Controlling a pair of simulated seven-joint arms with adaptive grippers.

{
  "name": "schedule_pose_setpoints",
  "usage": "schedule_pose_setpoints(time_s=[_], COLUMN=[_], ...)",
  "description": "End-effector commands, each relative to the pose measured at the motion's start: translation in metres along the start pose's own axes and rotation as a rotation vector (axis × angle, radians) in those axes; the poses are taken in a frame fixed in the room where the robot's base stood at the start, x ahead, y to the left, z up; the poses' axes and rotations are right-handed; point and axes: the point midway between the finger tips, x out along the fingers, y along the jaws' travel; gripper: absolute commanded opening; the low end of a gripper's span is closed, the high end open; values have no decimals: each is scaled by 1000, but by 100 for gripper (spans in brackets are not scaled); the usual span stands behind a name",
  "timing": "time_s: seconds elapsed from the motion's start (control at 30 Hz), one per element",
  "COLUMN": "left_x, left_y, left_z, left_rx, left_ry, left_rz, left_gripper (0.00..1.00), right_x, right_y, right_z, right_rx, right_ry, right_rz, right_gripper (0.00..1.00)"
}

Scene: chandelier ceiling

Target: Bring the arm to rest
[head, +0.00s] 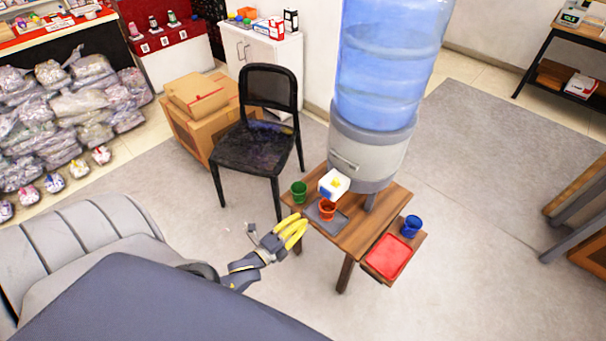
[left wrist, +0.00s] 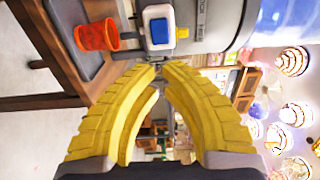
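My left gripper (head: 291,232) is near the front left edge of the small wooden table (head: 373,234). Its yellow fingers meet at the tips with nothing between them, as the left wrist view (left wrist: 160,69) shows. An orange cup (head: 327,209) stands upright on a grey tray (head: 340,223) on the table, below the white and blue tap (head: 333,183) of the water dispenser (head: 370,155). The cup also shows in the left wrist view (left wrist: 97,36), apart from the fingers. The cup's contents cannot be made out. My right gripper is not in view.
A green cup (head: 299,192) stands at the table's left edge. A blue cup (head: 411,227) and a red tray (head: 389,257) are on a lower shelf to the right. A black chair (head: 256,145) stands behind my gripper. The floor in front of the table is clear.

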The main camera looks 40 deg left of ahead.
Motion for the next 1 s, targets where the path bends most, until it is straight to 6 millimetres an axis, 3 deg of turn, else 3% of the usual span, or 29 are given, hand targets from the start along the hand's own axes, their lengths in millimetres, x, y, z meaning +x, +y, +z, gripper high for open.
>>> schedule_pose_setpoints(time_s=[0.27, 0.37, 0.47, 0.67, 0.8, 1.0], left_x=[0, -1, -13, -59, -107, -192], left_y=[2, 12, 55, 167, 243, 337], left_z=[0, 4, 13, 15, 7, -15], left_rx=[-52, -147, -294, -585, -765, -968], left_ry=[-3, -20, -70, -221, -359, -585], left_rz=[7, 41, 142, 378, 538, 751], left_gripper=[0, 0, 0, 0, 0, 0], right_x=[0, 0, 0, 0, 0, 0], right_y=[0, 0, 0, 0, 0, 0], right_z=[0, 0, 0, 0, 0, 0], right_rx=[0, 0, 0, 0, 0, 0], right_ry=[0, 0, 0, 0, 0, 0], right_rz=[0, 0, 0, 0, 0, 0], right_gripper=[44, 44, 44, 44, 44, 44])
